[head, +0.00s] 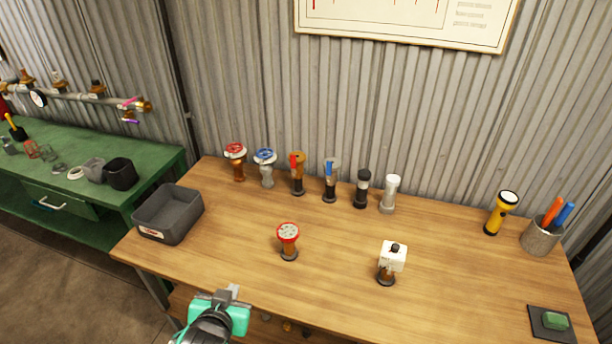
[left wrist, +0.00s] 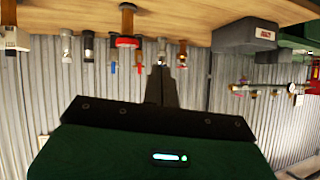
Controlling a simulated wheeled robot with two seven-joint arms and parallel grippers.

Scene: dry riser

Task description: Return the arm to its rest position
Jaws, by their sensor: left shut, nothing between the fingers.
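My left gripper (head: 232,290) is at the bottom of the head view, in front of the wooden table's (head: 340,225) near edge, left of centre. Its fingers are shut and hold nothing. In the left wrist view its dark fingers (left wrist: 161,72) are together, with the scene upside down behind them. It touches nothing that I can see. My right gripper is not in either view.
A red-topped valve (head: 288,240) and a white-topped valve (head: 389,262) stand apart on the table. Several valves line the back. A grey bin (head: 168,214) is at left, a yellow flashlight (head: 500,212) and pen cup (head: 541,237) at right. A green bench (head: 150,165) stands left.

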